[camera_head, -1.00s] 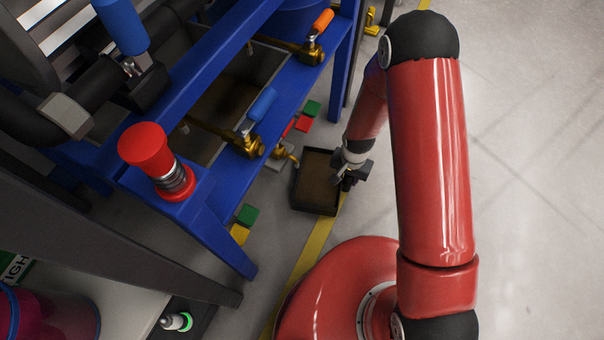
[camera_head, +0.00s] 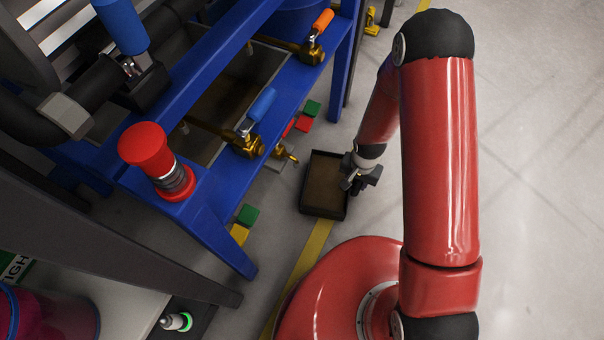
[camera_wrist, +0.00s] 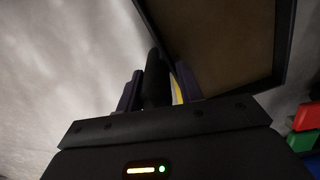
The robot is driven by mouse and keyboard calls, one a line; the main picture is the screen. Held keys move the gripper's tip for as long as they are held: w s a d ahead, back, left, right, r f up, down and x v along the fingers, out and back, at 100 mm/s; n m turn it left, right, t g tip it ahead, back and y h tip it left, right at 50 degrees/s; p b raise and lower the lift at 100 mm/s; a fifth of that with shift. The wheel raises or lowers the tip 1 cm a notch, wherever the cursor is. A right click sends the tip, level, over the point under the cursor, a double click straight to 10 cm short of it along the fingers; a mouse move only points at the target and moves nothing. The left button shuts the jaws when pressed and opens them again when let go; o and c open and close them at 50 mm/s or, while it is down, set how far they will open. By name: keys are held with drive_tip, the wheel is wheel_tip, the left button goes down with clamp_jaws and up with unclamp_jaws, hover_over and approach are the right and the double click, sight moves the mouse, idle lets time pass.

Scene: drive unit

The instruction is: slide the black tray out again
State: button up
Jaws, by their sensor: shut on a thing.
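The black tray (camera_head: 309,209) lies on the floor in front of the blue frame, with a brown inside. It also shows in the wrist view (camera_wrist: 285,45), at the upper right. In the wrist view, my gripper's fingers (camera_wrist: 160,92) stand on both sides of a dark upright part of the tray. The tray stands clear of the blue frame's lower beam, and a brass tap is just left of its upper left corner.
The blue frame (camera_head: 215,232) stands to the left, with a brass tap (camera_head: 285,153) low on it. Red and green blocks (camera_head: 308,114) and green and yellow blocks (camera_head: 244,225) sit along its edge. A yellow line (camera_head: 312,250) runs on the floor. The floor at right is free.

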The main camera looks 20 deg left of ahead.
drive_tip(key=shift+s+d, duration=0.25)
drive_tip(key=shift+d, duration=0.9)
drive_tip(key=shift+s+d, duration=0.2)
drive_tip(key=shift+d, duration=0.95)
drive_tip(key=shift+s+d, duration=0.2)
drive_tip(key=shift+d, duration=0.8)
drive_tip(key=shift+s+d, duration=0.25)
drive_tip(key=shift+d, duration=0.75)
drive_tip(key=shift+s+d, duration=0.2)
drive_tip(key=shift+d, duration=0.8)
drive_tip(key=o, duration=0.9)
